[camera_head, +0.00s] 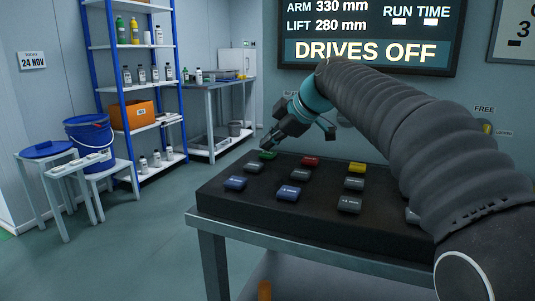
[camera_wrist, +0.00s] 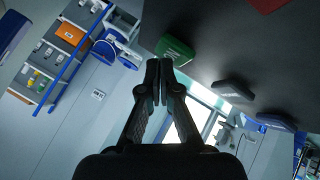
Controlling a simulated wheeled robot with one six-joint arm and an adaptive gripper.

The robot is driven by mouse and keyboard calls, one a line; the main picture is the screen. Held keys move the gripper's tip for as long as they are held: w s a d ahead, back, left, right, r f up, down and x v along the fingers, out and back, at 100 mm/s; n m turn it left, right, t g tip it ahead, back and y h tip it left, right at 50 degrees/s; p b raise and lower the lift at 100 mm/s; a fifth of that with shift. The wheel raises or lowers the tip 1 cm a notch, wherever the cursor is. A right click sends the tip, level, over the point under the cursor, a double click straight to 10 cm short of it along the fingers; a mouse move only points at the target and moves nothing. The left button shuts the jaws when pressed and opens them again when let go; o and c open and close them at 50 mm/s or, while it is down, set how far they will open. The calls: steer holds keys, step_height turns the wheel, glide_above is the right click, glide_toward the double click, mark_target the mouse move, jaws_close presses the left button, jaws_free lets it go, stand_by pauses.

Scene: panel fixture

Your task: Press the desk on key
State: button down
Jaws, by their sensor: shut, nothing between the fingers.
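The dark key desk (camera_head: 235,207) stands on a grey metal frame and carries several coloured keys. A green key (camera_head: 268,155) sits at its far left corner; its label is too small to read, so I cannot confirm it is the on key. My gripper (camera_head: 266,146) is shut and empty, its tips just above the green key. In the wrist view the shut fingertips (camera_wrist: 159,66) show close beside the green key (camera_wrist: 175,50). I cannot tell whether they touch it.
A red key (camera_head: 311,161), a yellow key (camera_head: 357,168) and several blue and grey keys share the desk. The wall display (camera_head: 365,50) reads "DRIVES OFF". A blue-framed shelf (camera_head: 122,90) and a blue bucket (camera_head: 90,135) stand left. The floor between is clear.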

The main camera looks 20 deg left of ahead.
mark_target(269, 153)
steer(key=shift+f+b, duration=0.4)
steer(key=shift+f, duration=0.1)
stand_by(0.4)
steer(key=shift+r, duration=0.1)
steer(key=shift+r+p, duration=0.7)
steer(key=shift+r, duration=0.1)
steer(key=shift+r, duration=0.1)
step_height(269, 153, up, 5)
steer(key=p, duration=0.4)
stand_by(0.9)
